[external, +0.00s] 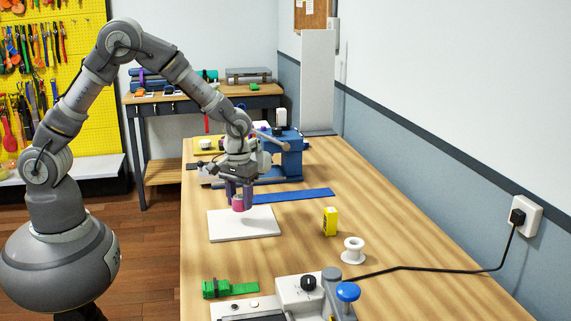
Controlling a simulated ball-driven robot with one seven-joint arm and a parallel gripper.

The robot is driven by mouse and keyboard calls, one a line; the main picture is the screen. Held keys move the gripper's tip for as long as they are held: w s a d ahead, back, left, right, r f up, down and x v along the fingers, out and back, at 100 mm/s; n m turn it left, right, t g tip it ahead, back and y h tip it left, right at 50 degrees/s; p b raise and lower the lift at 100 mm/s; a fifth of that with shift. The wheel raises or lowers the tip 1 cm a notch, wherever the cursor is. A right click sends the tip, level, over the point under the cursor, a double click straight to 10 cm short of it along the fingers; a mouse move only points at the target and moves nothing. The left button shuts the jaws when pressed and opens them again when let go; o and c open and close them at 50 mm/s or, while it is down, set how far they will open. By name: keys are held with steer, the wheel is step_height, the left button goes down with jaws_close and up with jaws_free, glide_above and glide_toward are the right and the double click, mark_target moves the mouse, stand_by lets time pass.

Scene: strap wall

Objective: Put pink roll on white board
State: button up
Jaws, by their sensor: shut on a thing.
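The pink roll (239,204) is between the fingers of my gripper (239,198), which is shut on it. In the external view the roll is over the white board (262,225), near its back edge. The white board lies flat on the wooden workbench. I cannot tell whether the roll touches the board or hangs just above it. My fingers cover the sides of the roll.
A blue strap (292,195) lies behind the board. A yellow tape roll (330,221) and a white spool (353,250) stand to its right. A green strap (231,289) and a grey machine (300,297) are in front. A blue vise (285,158) stands behind.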

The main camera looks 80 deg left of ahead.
mark_target(242, 210)
steer(key=f+b, duration=0.1)
steer(key=f, duration=0.1)
steer(key=f+b, duration=0.1)
steer(key=f, duration=0.1)
steer(key=shift+w, duration=0.2)
steer(key=shift+r, duration=0.2)
steer(key=shift+f, duration=0.15)
steer(key=o, duration=1.1)
steer(key=shift+c, duration=0.2)
